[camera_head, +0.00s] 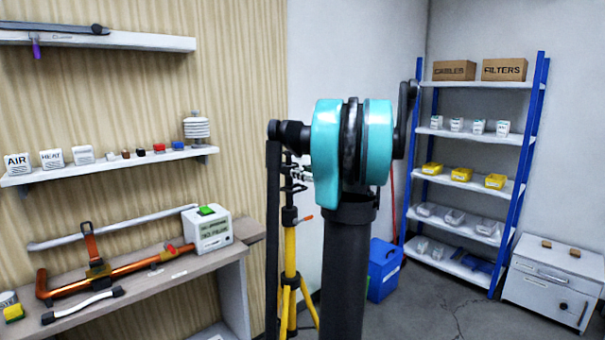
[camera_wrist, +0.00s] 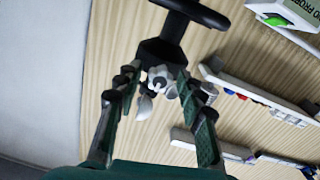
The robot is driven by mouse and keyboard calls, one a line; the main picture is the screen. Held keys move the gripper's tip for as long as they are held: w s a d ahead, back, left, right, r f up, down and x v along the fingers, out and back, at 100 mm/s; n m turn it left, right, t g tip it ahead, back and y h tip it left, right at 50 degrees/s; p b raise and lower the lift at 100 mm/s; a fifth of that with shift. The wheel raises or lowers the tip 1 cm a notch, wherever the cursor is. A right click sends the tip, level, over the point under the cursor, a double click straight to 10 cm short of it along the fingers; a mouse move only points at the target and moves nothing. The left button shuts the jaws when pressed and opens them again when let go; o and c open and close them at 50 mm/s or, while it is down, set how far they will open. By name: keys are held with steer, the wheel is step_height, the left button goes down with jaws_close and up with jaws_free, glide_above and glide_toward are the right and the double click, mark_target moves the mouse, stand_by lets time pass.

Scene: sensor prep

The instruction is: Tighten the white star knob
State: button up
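The white star knob (camera_wrist: 158,79) shows in the wrist view, in front of a black T-shaped fitting (camera_wrist: 170,45). My gripper (camera_wrist: 157,88) has its two fingers spread on either side of the knob. I cannot tell whether the fingertips touch it. In the head view, the yellow and black tripod (camera_head: 290,262) stands just left of my turquoise and black arm. Small pale parts show near its upper post, but the knob cannot be made out there. My gripper is mostly hidden by my arm in that view.
Left wall shelves hold labelled white boxes (camera_head: 51,159) and a louvred white shield (camera_head: 196,127). A bench (camera_head: 180,277) carries copper pipe and a white meter (camera_head: 207,228). Some floor is open there.

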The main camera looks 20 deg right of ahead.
jaws_close()
steer(key=shift+m, duration=0.4)
steer(key=m, duration=0.4)
steer(key=shift+m, duration=0.3)
steer(key=m, duration=0.5)
steer(key=shift+d+g, duration=0.1)
steer(key=shift+g, duration=0.2)
steer(key=m, duration=1.3)
steer(key=shift+y, duration=0.4)
